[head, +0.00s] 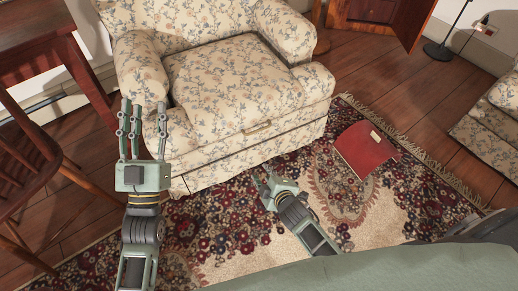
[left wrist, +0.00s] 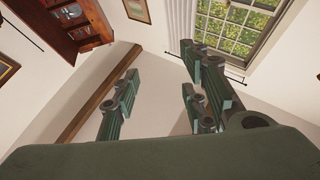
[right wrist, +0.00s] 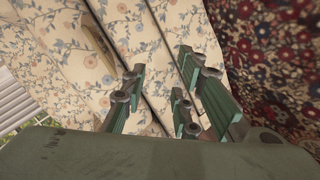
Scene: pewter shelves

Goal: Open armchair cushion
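The floral armchair cushion (head: 225,80) lies on the seat of the matching armchair (head: 290,25). A small gold-brown handle (head: 257,127) is on the front below the cushion. In the right wrist view the armchair's floral front (right wrist: 150,30) fills much of the picture, with a tan curved piece, likely that handle (right wrist: 97,42), at upper left. My right gripper (head: 268,178) is low over the rug, in front of the chair and below the handle, open and empty. My left gripper (head: 143,115) points up beside the chair's left arm, open and empty.
A patterned rug (head: 225,225) covers the floor before the chair. A red book-like object (head: 366,149) lies on it at right. A wooden chair (head: 30,165) and table (head: 35,45) stand at left. A second floral seat (head: 492,120) is at the right edge.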

